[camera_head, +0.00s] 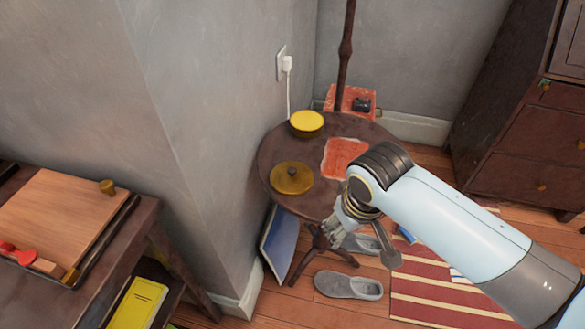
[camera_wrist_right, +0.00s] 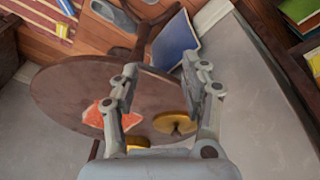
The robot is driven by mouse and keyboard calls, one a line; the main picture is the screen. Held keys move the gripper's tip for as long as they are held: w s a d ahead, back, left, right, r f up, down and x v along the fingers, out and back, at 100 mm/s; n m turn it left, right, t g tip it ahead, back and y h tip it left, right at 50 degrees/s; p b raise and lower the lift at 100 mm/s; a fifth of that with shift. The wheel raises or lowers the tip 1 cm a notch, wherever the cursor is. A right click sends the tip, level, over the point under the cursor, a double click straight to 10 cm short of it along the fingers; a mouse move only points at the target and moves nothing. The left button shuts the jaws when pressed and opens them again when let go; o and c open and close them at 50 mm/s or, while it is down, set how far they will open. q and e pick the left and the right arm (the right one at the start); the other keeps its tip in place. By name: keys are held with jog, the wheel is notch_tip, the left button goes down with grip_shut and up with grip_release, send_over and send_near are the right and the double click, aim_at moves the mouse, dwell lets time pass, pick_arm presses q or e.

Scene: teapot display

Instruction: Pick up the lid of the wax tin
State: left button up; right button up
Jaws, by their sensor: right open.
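The lid (camera_head: 291,178), a flat golden disc with a dark knob, lies on the round dark table (camera_head: 280,148) near its front left edge. The open wax tin (camera_head: 306,123), with yellow inside, stands apart from it, farther back. In the right wrist view the lid (camera_wrist_right: 182,124) shows low between my finger links, and the tin (camera_wrist_right: 138,142) is partly hidden by my gripper. My right gripper (camera_head: 362,238) is open and empty, right of the lid by the table's front right edge. The arm hides part of the table. My left gripper is not in view.
A red-orange cloth or paper (camera_head: 343,155) lies on the table. A dark pole (camera_head: 346,55) rises behind it. A grey wall corner (camera_head: 190,150) stands close on the left. A blue panel (camera_head: 279,245) leans below, and grey slippers (camera_head: 348,285) lie on the floor.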

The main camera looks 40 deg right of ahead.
jog(key=w+r+m, duration=0.2)
jog(key=w+r, duration=0.3)
jog(key=r, duration=0.1)
jog(key=m+g+p, duration=0.1)
jog(key=m+p, duration=0.1)
jog(key=m, duration=0.4)
send_near(292, 170)
jog(key=f+b, duration=0.2)
jog(key=f, duration=0.1)
jog(key=shift+w+d+f, duration=0.15)
jog(key=shift+d+f, duration=0.05)
jog(key=f, duration=0.2)
jog(key=f+b, duration=0.2)
jog(key=f, duration=0.1)
jog(key=shift+w+d+f, duration=0.3)
jog(key=shift+w+f, duration=0.05)
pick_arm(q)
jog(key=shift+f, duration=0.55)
pick_arm(e)
jog(key=shift+c, duration=0.3)
grip_shut()
